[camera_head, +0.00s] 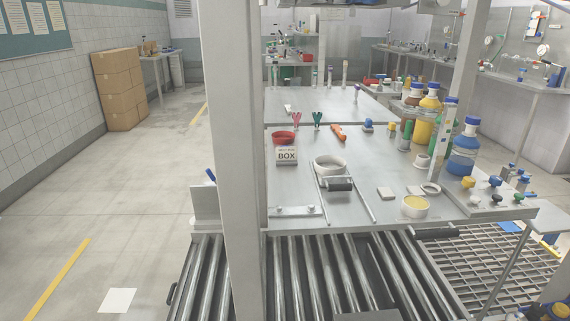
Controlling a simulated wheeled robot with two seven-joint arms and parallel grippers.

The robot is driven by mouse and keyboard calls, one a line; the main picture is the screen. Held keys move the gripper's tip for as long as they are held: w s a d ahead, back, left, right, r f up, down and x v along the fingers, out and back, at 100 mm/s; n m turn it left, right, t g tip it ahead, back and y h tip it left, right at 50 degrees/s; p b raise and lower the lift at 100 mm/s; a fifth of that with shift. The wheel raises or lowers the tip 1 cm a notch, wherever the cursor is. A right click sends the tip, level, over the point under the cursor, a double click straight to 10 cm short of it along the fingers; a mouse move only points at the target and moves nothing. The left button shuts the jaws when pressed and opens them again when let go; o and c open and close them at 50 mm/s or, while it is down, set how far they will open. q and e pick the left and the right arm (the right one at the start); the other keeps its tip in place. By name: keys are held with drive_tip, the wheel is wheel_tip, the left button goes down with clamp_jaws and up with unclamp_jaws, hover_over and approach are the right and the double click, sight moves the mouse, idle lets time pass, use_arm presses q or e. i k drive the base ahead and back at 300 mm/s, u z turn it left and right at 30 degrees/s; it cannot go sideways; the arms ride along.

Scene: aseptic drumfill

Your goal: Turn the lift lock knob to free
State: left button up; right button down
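I cannot tell which part is the lift lock knob. Several small coloured knobs stand on a metal panel (490,208) at the right end of the steel table. Neither of my grippers shows in the head view.
A steel post (238,160) crosses the view left of the table (300,190). A roller conveyor (330,265) runs in front, with a grating (480,270) to its right. Blue (463,160) and yellow (427,120) bottles stand at the right. The left floor is mostly clear.

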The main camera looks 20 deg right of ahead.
sight(468, 182)
drive_tip(key=z, duration=1.6)
drive_tip(key=i, duration=0.6)
drive_tip(key=u, duration=0.05)
